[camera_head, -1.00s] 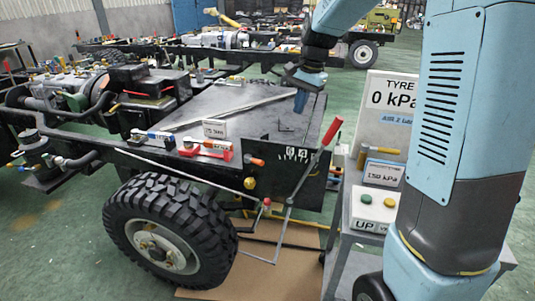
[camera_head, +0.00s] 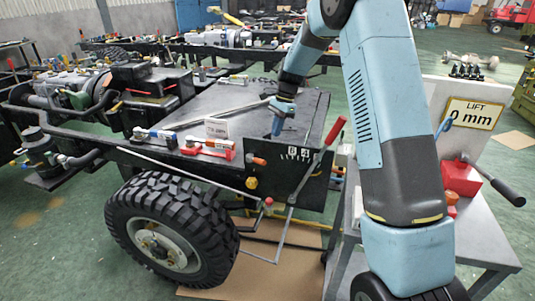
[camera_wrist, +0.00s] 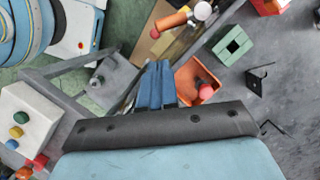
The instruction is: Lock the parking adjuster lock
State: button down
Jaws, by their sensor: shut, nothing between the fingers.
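My gripper (camera_head: 277,128) is shut and empty, pointing down above the black chassis deck (camera_head: 245,98). Its blue fingers also show in the wrist view (camera_wrist: 155,85). A long lever with a red grip (camera_head: 335,130) stands at the deck's right end, by a plate marked in white. On the frame side are an orange knob (camera_head: 256,161) and a yellow knob (camera_head: 251,183). The wrist view shows an orange handle (camera_wrist: 174,21) and an orange bracket (camera_wrist: 190,70) with a pinkish-red knob (camera_wrist: 205,92), beside the fingers and apart from them. I cannot tell which part is the adjuster lock.
A large tyre (camera_head: 172,228) stands below the frame. A grey cart (camera_head: 470,235) at right carries a red box (camera_head: 460,178) with a black-gripped lever. A green block (camera_wrist: 232,45) lies near the fingers in the wrist view.

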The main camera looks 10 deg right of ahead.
aim_at(271, 153)
jog(key=shift+d+f, duration=0.1)
dwell(0.3)
jog(key=x, duration=0.9)
jog(key=shift+f, duration=0.4)
